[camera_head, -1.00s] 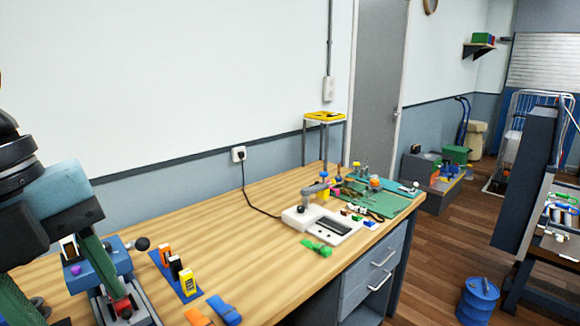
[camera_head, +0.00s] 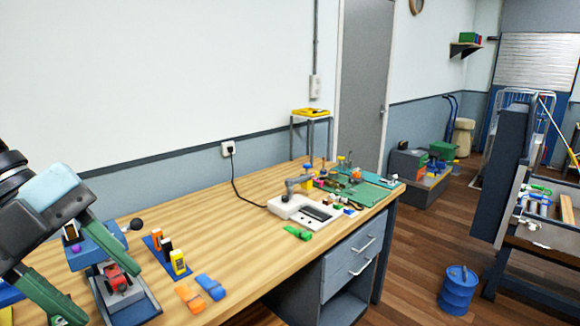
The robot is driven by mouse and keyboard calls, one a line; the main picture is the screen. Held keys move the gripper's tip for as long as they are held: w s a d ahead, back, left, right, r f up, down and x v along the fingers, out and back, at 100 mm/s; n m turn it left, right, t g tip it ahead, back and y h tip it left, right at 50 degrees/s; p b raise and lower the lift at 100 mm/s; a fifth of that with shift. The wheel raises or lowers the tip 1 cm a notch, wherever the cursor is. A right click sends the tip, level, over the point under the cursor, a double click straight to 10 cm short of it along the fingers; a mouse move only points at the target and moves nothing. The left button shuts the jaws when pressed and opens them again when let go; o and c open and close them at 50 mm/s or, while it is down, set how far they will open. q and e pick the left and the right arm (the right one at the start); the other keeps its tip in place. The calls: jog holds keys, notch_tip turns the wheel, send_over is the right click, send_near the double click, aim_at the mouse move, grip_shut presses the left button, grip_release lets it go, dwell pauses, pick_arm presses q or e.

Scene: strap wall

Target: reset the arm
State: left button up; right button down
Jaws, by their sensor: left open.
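My left gripper (camera_head: 108,292) comes in from the left at the near end of the wooden workbench (camera_head: 220,215). Its two green fingers are spread apart with nothing seen between them but the bench device behind. A grey and blue device (camera_head: 135,308) with a red part (camera_head: 118,277) stands beyond the fingers, partly hidden by them. I cannot tell whether the fingers touch it. My right gripper is not in view.
A blue strip with upright orange, black and yellow pieces (camera_head: 178,262) stands right of the device. Orange (camera_head: 188,296) and blue (camera_head: 211,287) items lie nearer. A white machine (camera_head: 305,212) and green mat (camera_head: 365,194) are farther along. A blue drum (camera_head: 458,290) stands on the floor.

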pick_arm(q)
jog(key=w+a+f+n+t+h, duration=0.5)
jog(key=w+a+f+t+h, duration=0.2)
jog(key=w+f+h, duration=0.15)
jog(key=a+f+n+t+y, duration=0.3)
jog(key=f+n, duration=0.2)
jog(key=f, duration=0.4)
jog(key=a+f+n+t+y, duration=0.25)
jog(key=f+n+t, duration=0.2)
jog(key=f, duration=0.45)
jog(key=s+d+f+n+g+y, duration=0.1)
jog(key=s+f+n+y, duration=0.1)
jog(key=s+f, duration=0.3)
jog(key=s+d+f+n+g+y+p, duration=0.1)
jog(key=s+f+n+y, duration=0.15)
jog(key=f, duration=0.55)
jog(key=s+d+f+n+y, duration=0.1)
jog(key=s+f+n+y, duration=0.15)
jog(key=f, duration=0.35)
jog(key=s+d+f+n+g, duration=0.3)
jog(key=s+d+f+g, duration=0.1)
jog(key=s+d+f, duration=0.5)
jog(key=s+d, duration=0.2)
jog(key=s, duration=0.2)
jog(key=shift+f+g+y, duration=0.3)
jog(key=shift+f+g, duration=0.05)
jog(key=shift+f, duration=0.05)
